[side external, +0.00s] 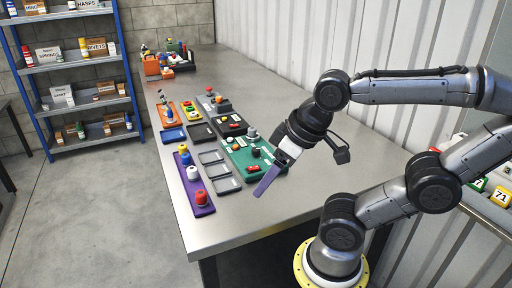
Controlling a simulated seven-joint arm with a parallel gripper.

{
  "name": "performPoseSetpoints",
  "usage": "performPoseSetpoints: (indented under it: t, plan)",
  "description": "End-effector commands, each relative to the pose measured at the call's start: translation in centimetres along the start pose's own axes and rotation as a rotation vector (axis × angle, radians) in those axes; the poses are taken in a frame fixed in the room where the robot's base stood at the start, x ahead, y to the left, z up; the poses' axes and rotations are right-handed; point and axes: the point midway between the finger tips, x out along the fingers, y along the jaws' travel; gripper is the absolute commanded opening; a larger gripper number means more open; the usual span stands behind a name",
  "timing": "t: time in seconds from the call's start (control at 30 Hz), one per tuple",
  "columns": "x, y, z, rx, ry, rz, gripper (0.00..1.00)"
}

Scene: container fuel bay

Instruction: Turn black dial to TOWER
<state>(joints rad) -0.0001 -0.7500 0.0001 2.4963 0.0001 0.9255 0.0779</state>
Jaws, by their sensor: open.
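A green panel (236,144) lies on the metal workbench, with several small controls and white labels. A small black dial (256,153) appears to sit on its right part, close to my gripper. The labels are too small to read, so I cannot tell where TOWER is or which way the dial points. My gripper (262,187) hangs over the bench at the panel's front right corner, pointing down and left. Its jaws are open, though from this side they overlap into one blue finger shape. It appears clear of the dial, with nothing between the fingers.
A purple strip (185,172) with red, white and yellow knobs lies left. Grey empty trays (228,186) lie between it and the green panel. A dark box (230,125) with knobs and an orange strip (189,112) lie behind. A corrugated wall (290,60) borders the bench.

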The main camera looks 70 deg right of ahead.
Motion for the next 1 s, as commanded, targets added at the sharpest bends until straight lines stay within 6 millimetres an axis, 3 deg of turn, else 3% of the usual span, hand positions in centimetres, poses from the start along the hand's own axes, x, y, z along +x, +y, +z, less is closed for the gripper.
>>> performPoseSetpoints:
  t: [0.27, 0.47, 0.6, 0.73, 0.87, 1.0]
  plan:
    - [-3.5, 0.9, -5.9, 0.345, -0.031, 0.037, 0.66]
    - [-4.0, 4.0, -11.4, 0.640, -0.092, 0.115, 0.66]
    - [-3.1, 8.1, -15.2, 0.871, -0.143, 0.185, 0.66]
    - [-1.6, 13.1, -17.8, 1.069, -0.191, 0.249, 0.66]
    - [0.6, 18.8, -18.9, 1.239, -0.240, 0.306, 0.66]
    - [2.9, 24.5, -18.4, 1.359, -0.288, 0.348, 0.66]
